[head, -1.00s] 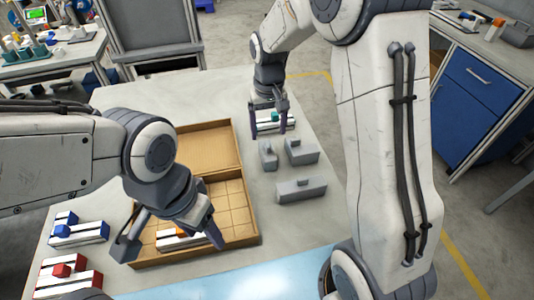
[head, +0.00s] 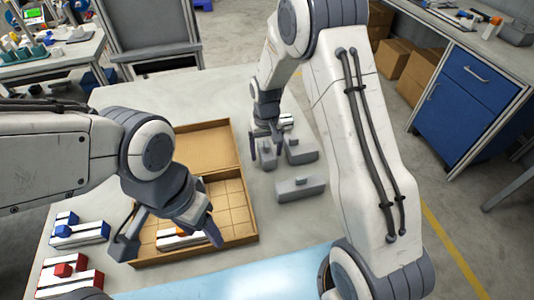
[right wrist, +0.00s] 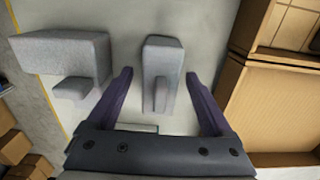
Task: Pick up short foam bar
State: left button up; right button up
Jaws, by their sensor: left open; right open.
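The short foam bar (head: 267,158) is a small grey block with a raised tab on the table, right of the cardboard box; it also shows in the right wrist view (right wrist: 163,62). My right gripper (head: 264,146) is open above it. In the right wrist view the bar lies between and ahead of the two fingers, with gaps on both sides and no visible contact. My left gripper (head: 170,243) is open over the box's near compartment, its fingers on either side of a white block with orange (head: 180,238).
Two larger grey foam bars lie close by, a medium one (head: 301,154) and a long one (head: 300,191). The divided cardboard box (head: 244,205) is to the left. White blocks with blue (head: 80,235) and red (head: 70,279) parts lie at the left.

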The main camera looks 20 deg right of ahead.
grip_shut()
jog(key=shift+r, duration=0.15)
